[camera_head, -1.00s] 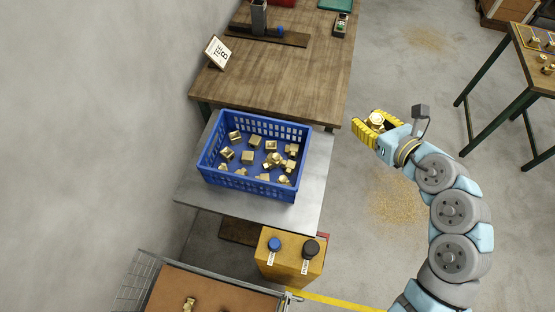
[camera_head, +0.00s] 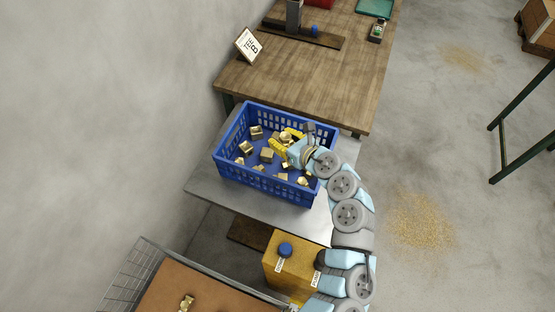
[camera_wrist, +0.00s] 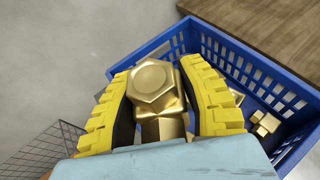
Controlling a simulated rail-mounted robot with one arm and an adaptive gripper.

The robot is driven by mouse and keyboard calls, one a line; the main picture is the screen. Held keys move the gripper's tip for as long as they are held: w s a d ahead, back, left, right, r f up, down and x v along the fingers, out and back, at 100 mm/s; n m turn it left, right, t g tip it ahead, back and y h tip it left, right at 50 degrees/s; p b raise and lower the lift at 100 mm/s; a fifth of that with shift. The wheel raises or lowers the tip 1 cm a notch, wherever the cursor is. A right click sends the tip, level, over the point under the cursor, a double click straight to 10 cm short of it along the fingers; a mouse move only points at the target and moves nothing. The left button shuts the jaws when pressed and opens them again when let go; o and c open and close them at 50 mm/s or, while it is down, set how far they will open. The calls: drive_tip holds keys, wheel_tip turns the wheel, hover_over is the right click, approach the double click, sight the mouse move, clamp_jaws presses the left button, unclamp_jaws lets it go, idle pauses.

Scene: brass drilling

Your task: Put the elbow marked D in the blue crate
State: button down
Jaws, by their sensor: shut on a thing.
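The blue crate (camera_head: 232,178) stands on a grey metal shelf and holds several brass fittings. My gripper (camera_head: 285,146), with yellow ribbed fingers, is over the right part of the crate. In the wrist view my gripper (camera_wrist: 163,90) is shut on a brass fitting (camera_wrist: 154,84) with a hexagonal end, held between both fingers. No letter shows on its visible faces, so I cannot tell whether it is the elbow marked D. The crate's wall (camera_wrist: 235,62) appears behind and to the right of the fingers. How high the fitting is above the crate's contents is hard to tell.
A wooden bench (camera_head: 310,80) with a small sign (camera_head: 249,45) stands behind the crate. A yellow box with a blue button (camera_head: 285,249) stands in front of the shelf. A brown-lined tray (camera_head: 215,295) with a brass part is at the lower left.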

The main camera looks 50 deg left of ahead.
drive_tip(key=s+a+f+n+g+b, duration=0.1)
drive_tip(key=s+a+f+g+b, duration=0.1)
drive_tip(key=s+a+f, duration=0.45)
hover_over(256, 147)
drive_tip(key=s+d, duration=0.2)
drive_tip(key=d, duration=0.1)
drive_tip(key=f, duration=0.8)
drive_tip(key=shift+w+a+f, duration=0.25)
drive_tip(key=shift+f, duration=0.05)
drive_tip(key=shift+w+a+f+b, duration=0.35)
drive_tip(key=shift+w+f+b, duration=0.05)
drive_tip(key=shift+f+b, duration=0.3)
drive_tip(key=shift+a+f+b, duration=0.3)
drive_tip(key=shift+a+f, duration=0.05)
drive_tip(key=shift+w+a+f+b, duration=0.3)
drive_tip(key=shift+a+f+b, duration=0.05)
drive_tip(key=shift+f+b, duration=0.35)
drive_tip(key=shift+a, duration=0.15)
